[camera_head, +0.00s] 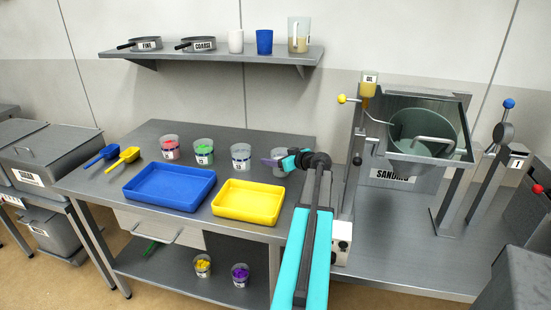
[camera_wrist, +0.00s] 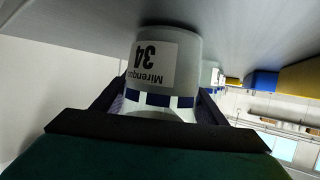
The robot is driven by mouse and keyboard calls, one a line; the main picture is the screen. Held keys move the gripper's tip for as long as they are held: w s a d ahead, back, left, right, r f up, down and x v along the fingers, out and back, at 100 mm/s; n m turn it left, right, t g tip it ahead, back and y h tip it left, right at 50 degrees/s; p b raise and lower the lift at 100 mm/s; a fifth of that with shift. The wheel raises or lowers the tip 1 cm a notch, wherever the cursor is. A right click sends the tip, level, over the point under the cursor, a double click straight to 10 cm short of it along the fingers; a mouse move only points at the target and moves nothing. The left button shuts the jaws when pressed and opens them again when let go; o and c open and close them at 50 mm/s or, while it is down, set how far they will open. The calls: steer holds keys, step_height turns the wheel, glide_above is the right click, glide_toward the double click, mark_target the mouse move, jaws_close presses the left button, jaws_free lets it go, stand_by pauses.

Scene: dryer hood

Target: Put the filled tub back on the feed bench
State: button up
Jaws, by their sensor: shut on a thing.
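My gripper (camera_head: 275,162) is shut on a translucent tub (camera_head: 281,178) at the right part of the feed bench (camera_head: 235,135). In the wrist view, which is upside down, the tub (camera_wrist: 185,50) sits between the jaws (camera_wrist: 160,108). It shows a white label reading "Mirengue 34" and a dark blue and white band. Its base is at or very close to the grey bench top; I cannot tell whether it touches. My arm and gripper partly hide it in the head view, and its contents are not clear.
Tubs with pink (camera_head: 170,147), green (camera_head: 204,152) and pale contents (camera_head: 241,157) stand left of the held tub. A blue tray (camera_head: 170,203) and a yellow tray (camera_head: 248,218) lie in front. The sanding machine (camera_head: 420,135) stands right.

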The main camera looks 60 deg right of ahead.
steer(key=shift+f, duration=0.15)
steer(key=o, duration=1.4)
steer(key=shift+c, duration=0.2)
steer(key=shift+r, duration=0.25)
steer(key=shift+s+a, duration=0.1)
steer(key=shift+s, duration=0.25)
steer(key=b+v, duration=0.2)
steer(key=v, duration=0.9)
steer(key=shift+s+r, duration=0.1)
